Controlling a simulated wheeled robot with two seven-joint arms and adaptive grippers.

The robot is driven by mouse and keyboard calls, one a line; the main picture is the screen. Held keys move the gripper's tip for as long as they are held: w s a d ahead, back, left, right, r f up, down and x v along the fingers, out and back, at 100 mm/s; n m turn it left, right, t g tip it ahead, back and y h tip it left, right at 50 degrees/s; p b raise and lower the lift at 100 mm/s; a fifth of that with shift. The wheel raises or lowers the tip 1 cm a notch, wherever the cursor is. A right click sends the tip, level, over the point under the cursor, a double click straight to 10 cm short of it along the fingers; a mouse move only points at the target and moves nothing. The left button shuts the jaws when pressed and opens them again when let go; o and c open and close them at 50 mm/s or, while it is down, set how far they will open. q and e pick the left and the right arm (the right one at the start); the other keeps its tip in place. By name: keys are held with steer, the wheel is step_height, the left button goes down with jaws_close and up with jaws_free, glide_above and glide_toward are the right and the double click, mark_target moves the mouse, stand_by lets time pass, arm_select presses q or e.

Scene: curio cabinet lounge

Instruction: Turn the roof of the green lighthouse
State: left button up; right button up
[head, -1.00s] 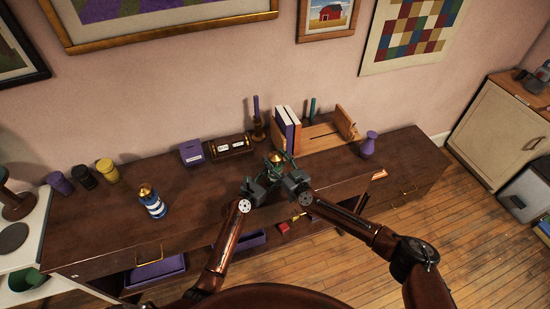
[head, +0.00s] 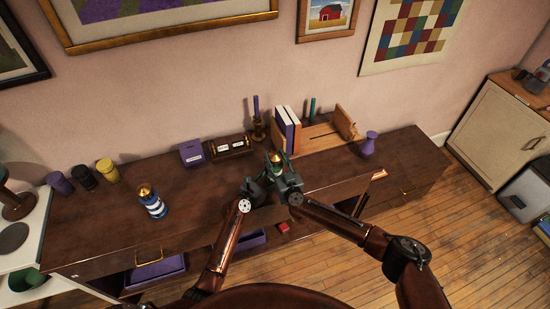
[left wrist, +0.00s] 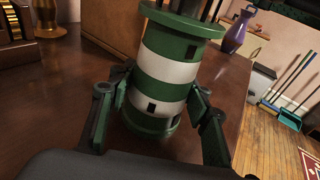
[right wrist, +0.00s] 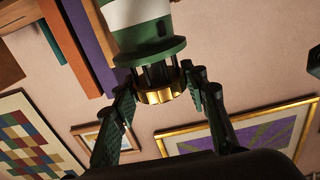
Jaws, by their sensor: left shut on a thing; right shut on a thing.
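The green lighthouse has green and white bands and a gold roof. Its banded body fills the middle of the left wrist view (left wrist: 168,70), with my left gripper (left wrist: 160,98) shut around its lower part. In the right wrist view the lighthouse (right wrist: 140,18) appears upside down, and its gold roof (right wrist: 160,96) sits between the fingers of my right gripper (right wrist: 160,84), which is shut on it. In the head view the gold roof (head: 274,157) shows above both grippers, which hide most of the body. The lighthouse stands on the dark wooden cabinet.
A blue-and-white lighthouse (head: 152,204) stands to the left on the cabinet top (head: 110,210). Books (head: 287,130) in a wooden rack, a candlestick (head: 258,130) and a purple vase (head: 369,145) are behind and to the right. Open drawers with purple trays (head: 158,270) lie in front.

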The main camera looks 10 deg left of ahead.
steer(key=shift+a+r+m+t+h, duration=0.1)
steer(key=shift+m+t+h, duration=0.55)
steer(key=shift+m+h, duration=0.6)
steer(key=shift+a+m+t+h, duration=0.1)
steer(key=shift+m+t+h, duration=0.6)
steer(key=shift+h, duration=0.95)
steer(key=o, duration=1.2)
steer(key=shift+d, duration=0.15)
steer(key=v, duration=1.2)
steer(key=shift+s, duration=0.1)
